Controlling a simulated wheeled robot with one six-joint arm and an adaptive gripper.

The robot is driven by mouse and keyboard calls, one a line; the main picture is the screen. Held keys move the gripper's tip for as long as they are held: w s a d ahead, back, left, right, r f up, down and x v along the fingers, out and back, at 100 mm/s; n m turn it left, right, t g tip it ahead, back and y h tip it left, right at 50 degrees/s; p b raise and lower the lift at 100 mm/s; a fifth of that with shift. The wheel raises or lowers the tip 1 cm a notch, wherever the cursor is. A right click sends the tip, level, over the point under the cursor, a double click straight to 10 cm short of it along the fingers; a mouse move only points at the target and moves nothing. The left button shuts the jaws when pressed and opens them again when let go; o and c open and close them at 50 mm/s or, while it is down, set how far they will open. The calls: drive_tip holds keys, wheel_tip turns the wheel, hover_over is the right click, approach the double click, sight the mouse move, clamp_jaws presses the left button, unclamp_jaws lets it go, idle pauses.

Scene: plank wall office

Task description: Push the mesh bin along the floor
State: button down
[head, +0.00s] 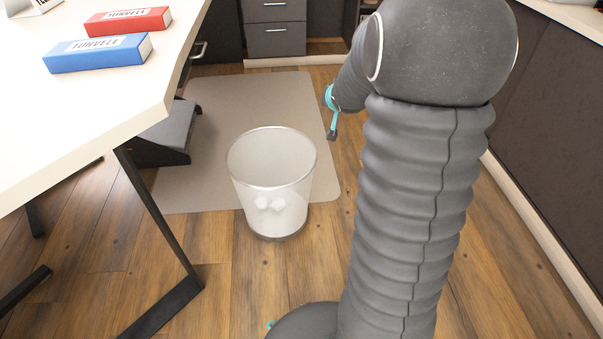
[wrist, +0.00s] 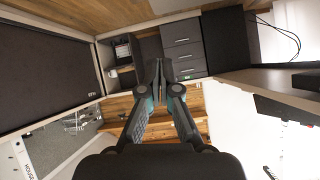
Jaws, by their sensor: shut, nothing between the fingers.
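The mesh bin (head: 297,195) stands upright on the floor in the middle of the head view. It is pale and see-through with a metal rim, and crumpled white paper (head: 270,204) lies low inside it. My gripper (head: 333,134) shows in the head view beyond the bin and to its right, partly hidden by my arm. It looks apart from the bin. In the wrist view my gripper (wrist: 158,68) has its two dark fingers together, with nothing between them. I cannot make out the bin in the wrist view.
A white desk (head: 60,130) with a blue box (head: 97,54) and a red box (head: 127,21) is on the left, its black leg (head: 155,220) near the bin. A beige mat (head: 215,100) lies under and behind the bin. A dark footrest (head: 165,140) is left; drawers (head: 276,37) stand behind.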

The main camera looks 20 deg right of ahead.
drive_tip(key=w+d+f+m+t+y+b, duration=0.1)
drive_tip(key=w+d+f, duration=0.15)
drive_tip(key=f, duration=0.55)
drive_tip(key=w+d+f+t+y, duration=0.1)
drive_tip(key=d+f+y, duration=0.1)
drive_tip(key=d+f, duration=0.35)
drive_tip(key=w+d+f+m+t+y+b, duration=0.1)
drive_tip(key=w+f, duration=0.1)
drive_tip(key=f, duration=0.8)
drive_tip(key=s+a+f+m+t+y, duration=0.1)
drive_tip(key=s+f+m+y, duration=0.1)
drive_tip(key=s+f, duration=0.35)
drive_tip(key=s+f+m+t+y+b, duration=0.1)
drive_tip(key=s+f+y, duration=0.2)
drive_tip(key=f, duration=0.6)
drive_tip(key=s+a+f+m+y, duration=0.1)
drive_tip(key=s+f+m+y, duration=0.1)
drive_tip(key=s+f, duration=0.35)
drive_tip(key=s+a+x, duration=0.1)
drive_tip(key=a+x, duration=0.1)
drive_tip(key=x, duration=1.2)
drive_tip(key=shift+f+b, duration=0.3)
drive_tip(key=shift+b, duration=0.1)
drive_tip(key=shift+w, duration=0.1)
